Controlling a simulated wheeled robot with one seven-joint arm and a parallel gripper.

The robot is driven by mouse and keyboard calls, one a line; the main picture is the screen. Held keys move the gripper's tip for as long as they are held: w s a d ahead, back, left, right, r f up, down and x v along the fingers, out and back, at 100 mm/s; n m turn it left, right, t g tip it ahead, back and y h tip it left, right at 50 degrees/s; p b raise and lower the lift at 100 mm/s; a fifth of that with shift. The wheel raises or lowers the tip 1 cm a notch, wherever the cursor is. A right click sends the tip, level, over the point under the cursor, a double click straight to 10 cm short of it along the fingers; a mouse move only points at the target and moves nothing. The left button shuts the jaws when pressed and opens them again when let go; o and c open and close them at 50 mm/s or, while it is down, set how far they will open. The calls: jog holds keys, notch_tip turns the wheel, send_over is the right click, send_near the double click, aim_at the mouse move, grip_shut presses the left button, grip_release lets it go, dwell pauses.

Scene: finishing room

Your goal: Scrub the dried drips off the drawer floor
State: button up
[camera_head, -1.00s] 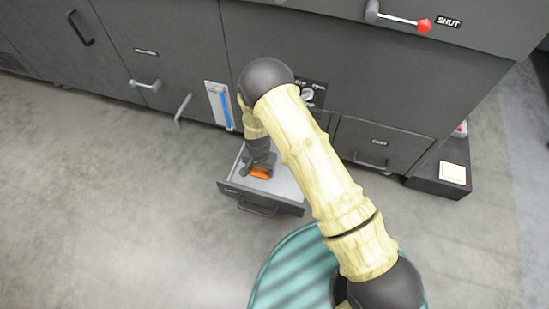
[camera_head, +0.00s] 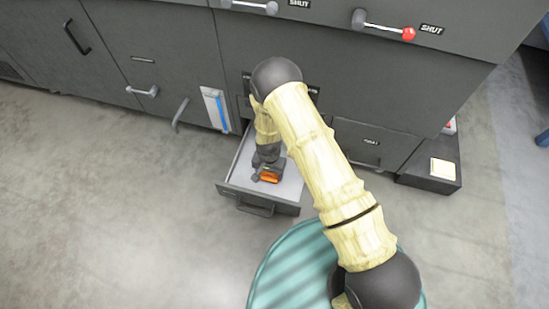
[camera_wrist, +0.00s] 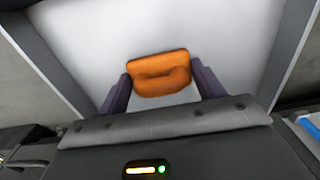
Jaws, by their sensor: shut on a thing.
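The drawer (camera_head: 230,186) stands open from the dark cabinet, with a pale floor that also fills the wrist view (camera_wrist: 225,40). My gripper (camera_head: 268,172) is inside the drawer, reaching down toward its floor. It is shut on an orange sponge-like pad (camera_wrist: 158,72), which sits between the two fingers in the wrist view. The orange pad also shows in the head view (camera_head: 270,177), low over or against the drawer floor; I cannot tell if it touches. No drips can be made out on the visible floor. My arm hides part of the drawer's back and right side.
The drawer's side walls and its front handle (camera_head: 255,208) bound the space. Cabinet levers (camera_head: 385,24) stick out above. A dark low box with a cream pad (camera_head: 443,169) stands at the right. The concrete floor (camera_head: 120,220) at left is clear.

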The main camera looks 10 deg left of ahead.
jog(key=shift+s+d, duration=0.1)
jog(key=shift+d, duration=0.45)
jog(key=shift+d+r+p, duration=0.15)
jog(key=shift+r+p, duration=0.15)
jog(key=shift+p, duration=0.2)
notch_tip(320, 180, up, 3)
jog(key=shift+r+p, duration=0.15)
jog(key=shift+p, duration=0.9)
jog(key=shift+a+r+p, duration=0.2)
jog(key=shift+r+p, duration=0.5)
jog(key=shift+r, duration=0.15)
jog(key=shift+d+r+p, duration=0.1)
jog(key=shift+r+p, duration=1.1)
jog(key=shift+r, duration=0.15)
